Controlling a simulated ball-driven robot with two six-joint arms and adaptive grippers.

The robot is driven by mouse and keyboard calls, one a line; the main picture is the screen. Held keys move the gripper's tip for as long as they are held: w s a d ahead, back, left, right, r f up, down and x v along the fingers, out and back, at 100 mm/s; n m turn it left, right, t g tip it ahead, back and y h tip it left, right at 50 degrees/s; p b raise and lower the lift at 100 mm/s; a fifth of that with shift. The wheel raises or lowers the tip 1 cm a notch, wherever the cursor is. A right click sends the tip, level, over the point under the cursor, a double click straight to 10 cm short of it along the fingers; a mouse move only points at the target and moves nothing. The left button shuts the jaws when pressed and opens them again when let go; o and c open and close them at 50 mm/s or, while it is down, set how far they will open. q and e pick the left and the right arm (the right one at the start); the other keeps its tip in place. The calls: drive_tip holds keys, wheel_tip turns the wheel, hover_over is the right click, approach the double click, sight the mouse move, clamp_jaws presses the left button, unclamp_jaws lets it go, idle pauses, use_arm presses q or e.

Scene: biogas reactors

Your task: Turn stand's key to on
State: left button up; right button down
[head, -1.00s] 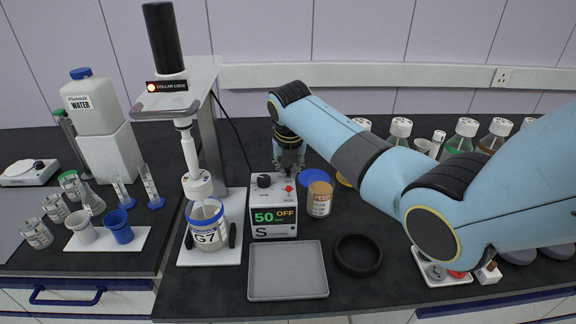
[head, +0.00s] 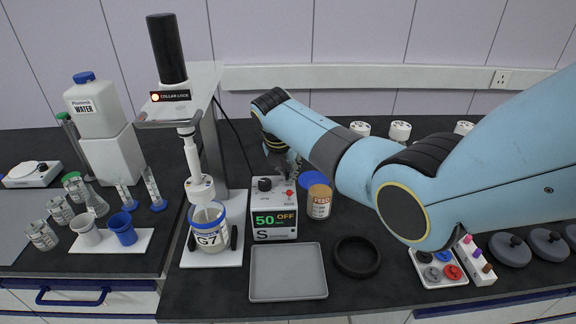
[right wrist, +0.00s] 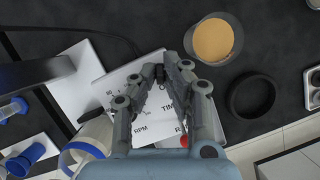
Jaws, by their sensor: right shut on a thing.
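The stirrer stand (head: 206,110) stands left of centre, with its white control box (head: 273,226) reading "50 OFF". A black knob (head: 264,184) and a red switch (head: 291,191) are on the box's top. My right gripper (head: 284,162) is at the rear of the box top; its fingers also show in the right wrist view (right wrist: 166,72). They are shut on a small dark part, seemingly the key, which the fingers mostly hide. Its turn angle cannot be read. A jar marked G7 (head: 209,232) sits under the stirrer. My left gripper is not in view.
A feed jar (head: 319,203) stands close right of the box. A grey tray (head: 288,296) and a black ring (head: 357,257) lie in front. A water container (head: 95,108) and small glassware are at left. My right arm covers bottles at the back right.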

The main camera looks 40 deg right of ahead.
drive_tip(key=m+g, duration=0.1)
drive_tip(key=m, duration=0.2)
drive_tip(key=shift+w+h, duration=0.15)
drive_tip(key=shift+h, duration=0.15)
drive_tip(key=m+g+b, duration=0.1)
drive_tip(key=m, duration=0.2)
drive_tip(key=shift+f+m, duration=0.1)
drive_tip(key=shift+m, duration=0.2)
drive_tip(key=m+g+b, duration=0.1)
drive_tip(key=m+b, duration=0.2)
drive_tip(key=shift+w+f+g, duration=0.1)
drive_tip(key=shift+g, duration=0.3)
drive_tip(key=shift+m+g+b, duration=0.7)
drive_tip(key=shift+m+b, duration=1.4)
